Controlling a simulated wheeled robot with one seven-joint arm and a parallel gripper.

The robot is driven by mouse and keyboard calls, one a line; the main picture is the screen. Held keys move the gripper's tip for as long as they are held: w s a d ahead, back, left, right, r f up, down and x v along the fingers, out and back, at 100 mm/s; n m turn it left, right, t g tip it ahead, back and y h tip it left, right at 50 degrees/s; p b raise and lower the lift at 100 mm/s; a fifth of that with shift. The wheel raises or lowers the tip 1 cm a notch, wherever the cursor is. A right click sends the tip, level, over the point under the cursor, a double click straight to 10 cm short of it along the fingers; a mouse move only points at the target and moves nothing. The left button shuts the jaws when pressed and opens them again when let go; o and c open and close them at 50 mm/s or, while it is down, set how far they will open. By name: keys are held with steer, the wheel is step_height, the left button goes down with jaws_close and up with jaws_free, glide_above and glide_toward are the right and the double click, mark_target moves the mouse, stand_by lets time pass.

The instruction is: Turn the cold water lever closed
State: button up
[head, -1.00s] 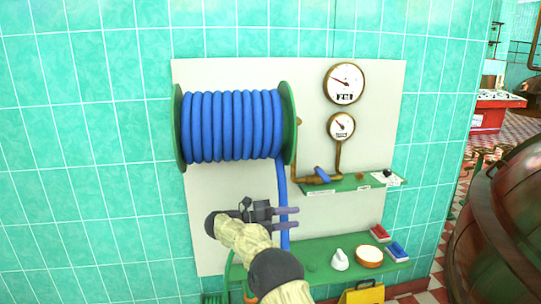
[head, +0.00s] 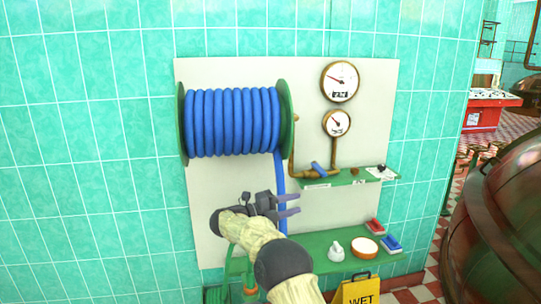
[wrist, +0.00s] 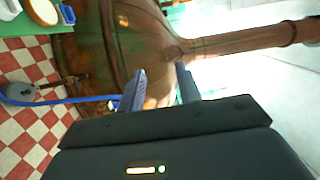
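The cold water lever (head: 319,169) is a small blue handle on a brass pipe fitting above the upper green shelf, right of the hose reel. It is tilted, slanting down to the right. My gripper (head: 294,204) is below and left of the lever, in front of the white panel and the hanging blue hose. Its two fingers point right, are apart and hold nothing. The wrist view also shows my gripper (wrist: 160,85) with a gap between the fingers; the lever is not visible there.
A blue hose reel (head: 235,122) hangs left of two gauges (head: 339,82). The lower green shelf (head: 312,243) holds a white bottle, a round tub and red and blue brushes. A yellow wet-floor sign (head: 357,290) stands below. A large copper kettle (head: 497,225) is at right.

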steer(key=w+r+n+t+y, duration=0.4)
steer(key=r+n+t+y, duration=0.2)
steer(key=n+t+y, duration=0.6)
steer(key=s+d+f+n+g+y, duration=0.25)
steer(key=s+f+n+g, duration=0.35)
steer(key=s, duration=0.8)
steer(key=s+d+f+n+g+y, duration=0.1)
steer(key=s+d+f+n+g, duration=0.5)
steer(key=s, duration=0.8)
steer(key=s+d+f+n+g+y, duration=0.15)
steer(key=s+f+n+g, duration=0.25)
steer(key=s+f+n, duration=0.7)
step_height(320, 180, up, 18)
steer(key=s+m+p, duration=0.2)
steer(key=m+p, duration=0.1)
steer(key=p, duration=1.2)
steer(key=shift+s+a+m+y+p, duration=0.25)
steer(key=shift+a+m+y+p, duration=0.05)
steer(key=shift+a+m+p, duration=0.1)
steer(key=shift+r, duration=0.1)
